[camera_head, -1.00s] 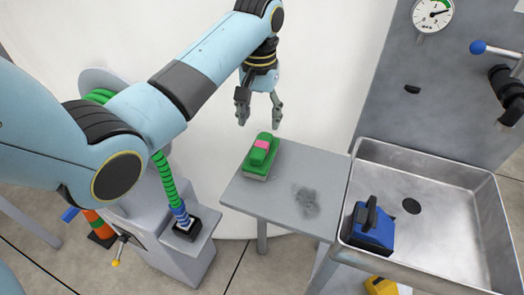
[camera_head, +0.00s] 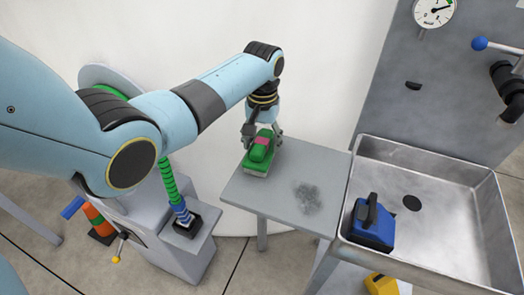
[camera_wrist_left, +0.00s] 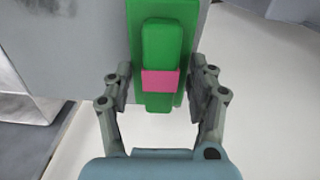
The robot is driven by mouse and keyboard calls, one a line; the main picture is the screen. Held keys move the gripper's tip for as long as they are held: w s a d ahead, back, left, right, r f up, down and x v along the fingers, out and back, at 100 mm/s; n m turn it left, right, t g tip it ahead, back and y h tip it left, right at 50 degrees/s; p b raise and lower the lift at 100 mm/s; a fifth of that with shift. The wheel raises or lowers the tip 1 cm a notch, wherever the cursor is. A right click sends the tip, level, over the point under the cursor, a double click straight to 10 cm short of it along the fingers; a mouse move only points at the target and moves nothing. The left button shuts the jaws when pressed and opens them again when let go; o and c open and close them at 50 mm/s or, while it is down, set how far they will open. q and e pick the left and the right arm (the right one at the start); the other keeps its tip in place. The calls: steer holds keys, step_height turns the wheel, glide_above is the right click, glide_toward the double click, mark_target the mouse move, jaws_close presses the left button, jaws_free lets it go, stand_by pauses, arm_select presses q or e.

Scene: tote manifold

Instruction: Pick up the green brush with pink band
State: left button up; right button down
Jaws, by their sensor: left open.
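The green brush with a pink band (camera_head: 260,150) lies on the small grey table (camera_head: 262,193), near its back left corner. It shows large in the left wrist view (camera_wrist_left: 158,50), with the pink band (camera_wrist_left: 160,80) across its raised handle. My left gripper (camera_head: 264,137) is low over the brush. In the left wrist view my left gripper (camera_wrist_left: 160,88) is open, one finger on either side of the handle near the band. Whether the fingers touch the brush I cannot tell. My right gripper is not in view.
A metal sink (camera_head: 455,220) stands right of the table, with a blue block-like tool with a black handle (camera_head: 372,222) in it. A dark smudge (camera_head: 307,197) marks the tabletop. A green and blue hose (camera_head: 172,190) rises at the left. A pressure gauge (camera_head: 433,10) is at top right.

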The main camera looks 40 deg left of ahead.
mark_target(266, 142)
arm_select(q)
jaws_close()
stand_by(0.3)
steer(key=shift+r, duration=0.1)
steer(key=shift+r, duration=0.45)
steer(key=r, duration=0.2)
steer(key=d+r, duration=0.1)
steer(key=shift+s+d+r, duration=0.1)
steer(key=shift+s+r, duration=0.1)
steer(key=shift+r, duration=0.2)
steer(key=s+d+r, duration=0.3)
steer(key=d+r, duration=0.3)
steer(key=d, duration=0.3)
steer(key=shift+s+d+r, duration=0.15)
steer(key=shift+s+d, duration=0.2)
steer(key=shift+s, duration=0.05)
